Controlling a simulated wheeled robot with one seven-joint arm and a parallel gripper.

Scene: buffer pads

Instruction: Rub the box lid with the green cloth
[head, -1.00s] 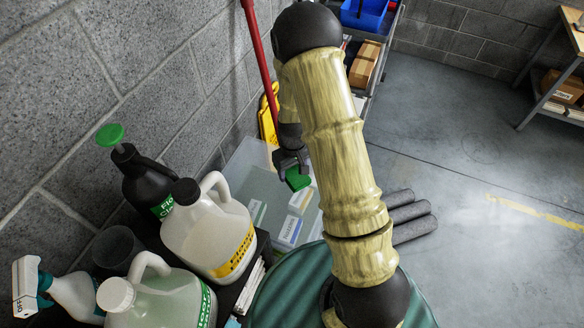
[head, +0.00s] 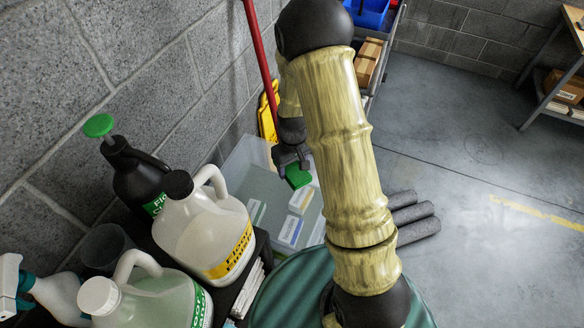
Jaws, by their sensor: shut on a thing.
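My gripper (head: 291,163) is shut on a small green cloth (head: 298,177), which hangs below the jaws. The cloth is over a translucent plastic box (head: 240,160) on the floor by the wall. The box's clear lid seems to cover several small cartons that show through it. My arm hides the right part of the box. I cannot tell whether the cloth touches the lid.
A white jug (head: 203,230) with a yellow label, another white jug (head: 150,295), a black pump bottle (head: 137,180) and a spray bottle (head: 50,290) stand at lower left. Grey rolls (head: 412,215) lie right of my arm. A red pole (head: 259,60) leans behind.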

